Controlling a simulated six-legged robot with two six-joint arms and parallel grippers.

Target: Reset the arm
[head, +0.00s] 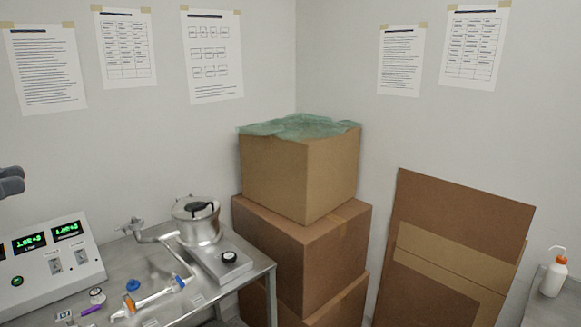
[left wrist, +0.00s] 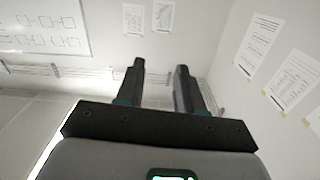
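My left gripper (head: 10,181) shows only in part at the left edge of the head view, raised in front of the wall above the control box. In the left wrist view, my left gripper (left wrist: 160,70) has its two dark fingers apart, with nothing between them. It points toward the upper walls and the papers there. My right gripper is in neither view.
A control box (head: 50,255) with green displays stands on a metal bench (head: 240,262), beside a steel vacuum chamber (head: 197,219). Stacked cardboard boxes (head: 290,175), flat cardboard sheets (head: 450,245) and a white bottle (head: 553,277) stand to the right.

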